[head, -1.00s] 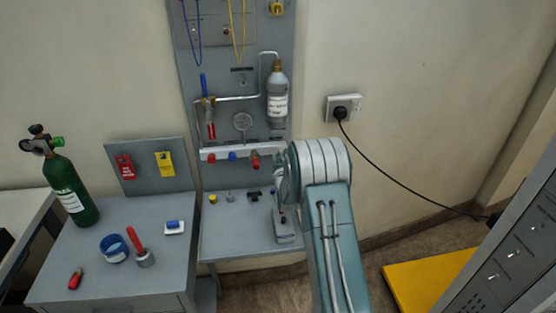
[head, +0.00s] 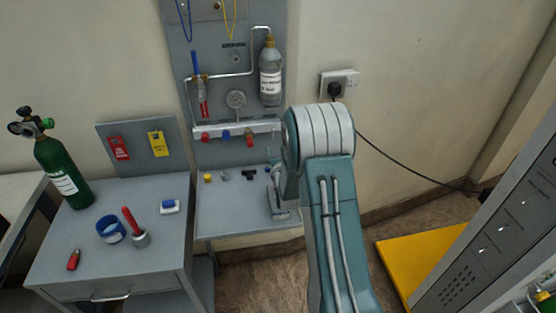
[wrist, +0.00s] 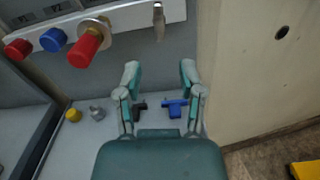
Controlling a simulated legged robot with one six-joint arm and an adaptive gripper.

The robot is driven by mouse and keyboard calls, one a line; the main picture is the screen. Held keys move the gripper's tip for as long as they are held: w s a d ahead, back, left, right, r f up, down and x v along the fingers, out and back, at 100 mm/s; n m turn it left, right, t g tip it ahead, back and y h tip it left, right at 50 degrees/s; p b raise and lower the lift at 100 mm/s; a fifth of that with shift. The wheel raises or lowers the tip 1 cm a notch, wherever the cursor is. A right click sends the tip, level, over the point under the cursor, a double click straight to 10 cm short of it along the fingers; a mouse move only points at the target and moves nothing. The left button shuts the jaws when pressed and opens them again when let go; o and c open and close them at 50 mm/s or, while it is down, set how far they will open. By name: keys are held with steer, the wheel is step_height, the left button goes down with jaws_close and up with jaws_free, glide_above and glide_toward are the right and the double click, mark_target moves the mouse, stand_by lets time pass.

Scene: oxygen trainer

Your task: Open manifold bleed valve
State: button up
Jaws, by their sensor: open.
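In the wrist view, a pale manifold rail (wrist: 133,22) crosses the upper left. It bears a small red knob (wrist: 17,48), a blue knob (wrist: 53,39), a larger red knob on a brass stem (wrist: 84,48) and a small metal lever (wrist: 158,22) hanging at its right. I cannot tell from markings which is the bleed valve. My gripper (wrist: 159,73) is open and empty, below and right of the large red knob, apart from it.
A blue fitting (wrist: 174,106) and a dark fitting (wrist: 139,109) lie on the shelf beyond my fingers. A grey bottle (head: 270,82) hangs above the rail. A green cylinder (head: 62,175) stands on the left cabinet. A grey cabinet (head: 500,235) is at the right.

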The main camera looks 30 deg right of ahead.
steer(key=shift+v, duration=2.2)
steer(key=s+a+r+m+g+y, duration=0.25)
steer(key=s+a+r+m, duration=0.2)
steer(key=r+m, duration=0.3)
steer(key=s+a+r+m+g+y, duration=0.1)
steer(key=s+a+r+m+g, duration=0.25)
steer(key=a+r+m, duration=0.35)
steer(key=s+a+r+m+g, duration=0.1)
steer(key=s+a+m+g, duration=0.1)
steer(key=s+m, duration=0.6)
steer(key=s+a+r+m+g+y, duration=0.1)
steer(key=s+a+m+g, duration=0.2)
steer(key=s+m, duration=0.6)
steer(key=s, duration=0.8)
steer(key=shift+s+r+g, duration=0.3)
steer(key=shift+r+g, duration=0.05)
steer(key=shift+g, duration=0.05)
